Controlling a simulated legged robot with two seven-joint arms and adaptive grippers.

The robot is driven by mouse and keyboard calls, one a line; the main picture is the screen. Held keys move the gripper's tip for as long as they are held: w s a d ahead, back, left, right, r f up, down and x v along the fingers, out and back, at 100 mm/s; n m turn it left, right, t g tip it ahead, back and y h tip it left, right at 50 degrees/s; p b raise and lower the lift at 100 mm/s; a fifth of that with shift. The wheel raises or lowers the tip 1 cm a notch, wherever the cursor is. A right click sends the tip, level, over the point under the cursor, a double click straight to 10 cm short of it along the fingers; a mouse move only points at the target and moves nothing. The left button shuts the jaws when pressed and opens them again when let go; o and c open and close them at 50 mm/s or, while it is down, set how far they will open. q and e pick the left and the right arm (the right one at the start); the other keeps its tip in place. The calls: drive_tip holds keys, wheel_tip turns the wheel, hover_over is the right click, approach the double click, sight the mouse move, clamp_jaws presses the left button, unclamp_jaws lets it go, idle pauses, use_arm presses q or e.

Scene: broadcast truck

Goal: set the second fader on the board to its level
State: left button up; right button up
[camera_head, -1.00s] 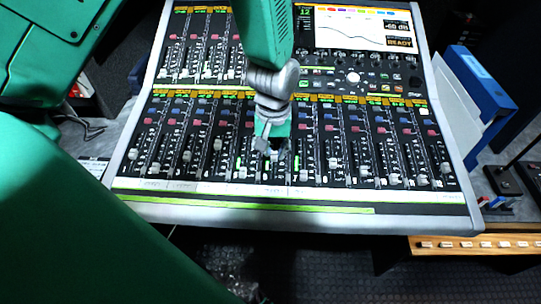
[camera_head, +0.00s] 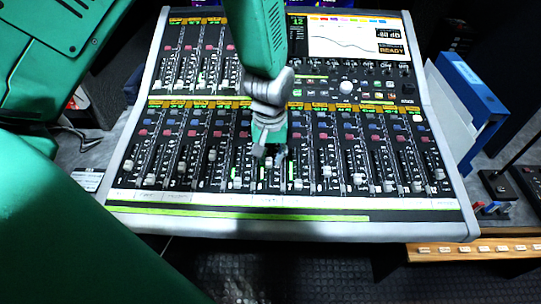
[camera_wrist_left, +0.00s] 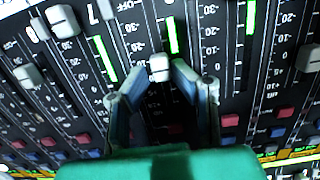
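The mixing board (camera_head: 455,215) fills the middle of the head view, with a lower row of grey-capped faders. My left gripper (camera_head: 268,152) reaches down from the top onto the middle of that row and hides part of it. In the left wrist view, the two fingers of my left gripper (camera_wrist_left: 158,82) stand apart on either side of a pale fader cap (camera_wrist_left: 159,67). A gap shows on both sides of the cap. A lit green strip (camera_wrist_left: 172,36) is beside its slot. Which fader counts as second cannot be told. My right gripper is not in view.
Neighbouring fader caps (camera_wrist_left: 62,20) and (camera_wrist_left: 308,58) stand close by on both sides. Red and blue buttons (camera_wrist_left: 230,120) lie near the fingers. The board's screen (camera_head: 345,38) is at the top. A wooden ledge (camera_head: 480,250) is at lower right.

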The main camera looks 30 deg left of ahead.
sight(270, 157)
use_arm(q)
drive_tip(key=shift+r, duration=0.25)
wheel_tip(270, 157, up, 11)
drive_tip(key=shift+r, duration=0.2)
idle(0.3)
idle(0.4)
